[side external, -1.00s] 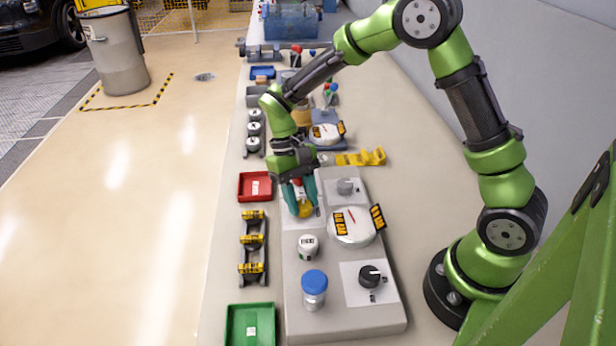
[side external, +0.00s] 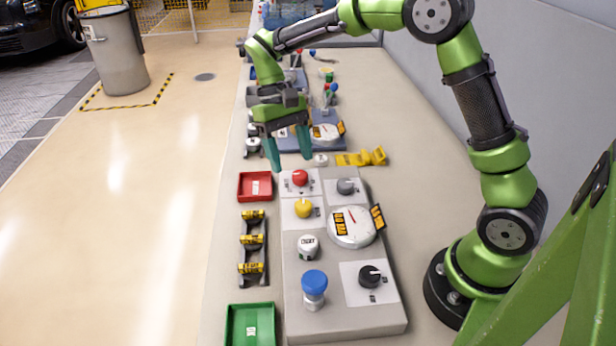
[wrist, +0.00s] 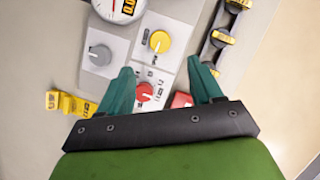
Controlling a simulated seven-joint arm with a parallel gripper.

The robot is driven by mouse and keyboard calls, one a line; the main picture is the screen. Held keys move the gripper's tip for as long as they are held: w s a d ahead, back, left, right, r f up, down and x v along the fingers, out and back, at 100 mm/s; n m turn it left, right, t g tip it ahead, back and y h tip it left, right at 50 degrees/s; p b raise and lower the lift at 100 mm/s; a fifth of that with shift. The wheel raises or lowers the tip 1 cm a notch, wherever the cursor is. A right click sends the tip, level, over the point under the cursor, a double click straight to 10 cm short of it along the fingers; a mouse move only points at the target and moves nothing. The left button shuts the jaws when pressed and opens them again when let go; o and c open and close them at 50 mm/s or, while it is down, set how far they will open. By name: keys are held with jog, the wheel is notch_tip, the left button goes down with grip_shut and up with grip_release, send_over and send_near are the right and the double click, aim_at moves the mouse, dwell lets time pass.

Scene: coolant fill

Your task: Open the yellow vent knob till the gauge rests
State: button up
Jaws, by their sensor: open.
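The yellow vent knob (side external: 303,208) sits on a white plate on the grey panel, and it also shows in the wrist view (wrist: 159,41). The round white gauge (side external: 352,227) is to its right with a red needle pointing up and slightly left; part of it shows in the wrist view (wrist: 120,8). My gripper (side external: 289,165) is open and empty, raised above the far end of the panel and clear of the yellow knob. In the wrist view its teal fingers (wrist: 162,72) stand either side of the red knob (wrist: 145,91), with the yellow knob beyond.
A grey knob (side external: 346,186), a black knob (side external: 370,276), a white cap (side external: 308,246) and a blue-capped post (side external: 314,285) share the panel. A red tray (side external: 255,186), a rack with yellow clips (side external: 253,262) and a green tray (side external: 250,325) lie left. A yellow bracket (side external: 362,157) lies behind.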

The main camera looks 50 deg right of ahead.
jog(key=v, duration=0.6)
jog(key=shift+w+r, duration=0.2)
jog(key=shift+r, duration=0.2)
jog(key=shift+d, duration=0.1)
jog(key=s+r+t, duration=0.3)
jog(key=s+t, duration=0.8)
jog(key=s, duration=0.7)
jog(key=shift+s+d+r+m+y, duration=0.15)
jog(key=shift+s+d+m+y, duration=0.15)
jog(key=shift+d+m+y, duration=0.15)
